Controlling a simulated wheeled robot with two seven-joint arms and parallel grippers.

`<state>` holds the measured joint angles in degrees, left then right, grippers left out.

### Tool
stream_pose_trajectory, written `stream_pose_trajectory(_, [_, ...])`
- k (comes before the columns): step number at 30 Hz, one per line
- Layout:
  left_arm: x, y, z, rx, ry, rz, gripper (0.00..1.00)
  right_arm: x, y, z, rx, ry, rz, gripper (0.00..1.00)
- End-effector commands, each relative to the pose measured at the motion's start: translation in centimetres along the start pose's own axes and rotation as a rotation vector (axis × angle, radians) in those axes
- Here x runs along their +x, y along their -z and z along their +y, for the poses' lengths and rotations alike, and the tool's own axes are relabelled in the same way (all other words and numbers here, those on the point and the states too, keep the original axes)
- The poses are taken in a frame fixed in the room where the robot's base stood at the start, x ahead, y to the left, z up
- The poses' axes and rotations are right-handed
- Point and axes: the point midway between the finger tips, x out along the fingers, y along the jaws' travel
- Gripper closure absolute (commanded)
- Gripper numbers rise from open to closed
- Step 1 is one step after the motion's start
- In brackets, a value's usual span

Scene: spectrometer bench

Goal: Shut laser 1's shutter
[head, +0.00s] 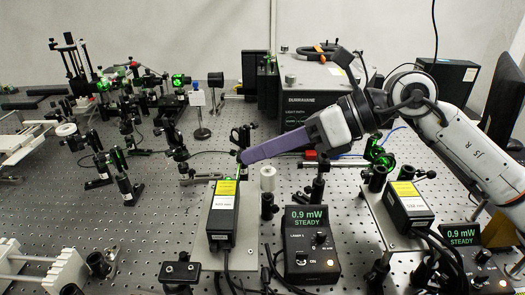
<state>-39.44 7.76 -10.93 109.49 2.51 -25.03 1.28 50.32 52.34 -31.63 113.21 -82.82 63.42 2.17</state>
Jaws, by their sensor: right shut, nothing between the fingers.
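Laser 1 (222,215) is a black box with a yellow label, on a pale plate (246,243) near the middle of the bench. A green glow shows at its far end. My right gripper (245,157) reaches in from the right with its long purple fingers shut and empty. Its tips are just above and beyond the laser's far end, close to a small black mount (240,135). I cannot tell whether they touch it. The shutter is too small to make out, and the fingers may hide part of it. My left gripper is not in view.
A controller (308,250) reading "0.9 mW STEADY" stands right of laser 1. A second laser (408,208) and controller (470,262) are farther right. Several posts with optics crowd the left. A large grey-black unit (318,95) stands behind. Cables run along the front.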

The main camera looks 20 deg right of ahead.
Motion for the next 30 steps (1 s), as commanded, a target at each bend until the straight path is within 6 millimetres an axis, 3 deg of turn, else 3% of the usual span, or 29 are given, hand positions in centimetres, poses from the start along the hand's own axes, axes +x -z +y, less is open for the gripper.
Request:
stream_pose_trajectory(21, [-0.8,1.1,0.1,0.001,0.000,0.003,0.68,-1.0,-1.5,0.6,-0.001,0.000,-0.001,1.00])
stream_pose_trajectory(30, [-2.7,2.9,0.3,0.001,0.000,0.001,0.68,-4.5,-4.9,2.1,-0.004,-0.001,-0.001,1.00])
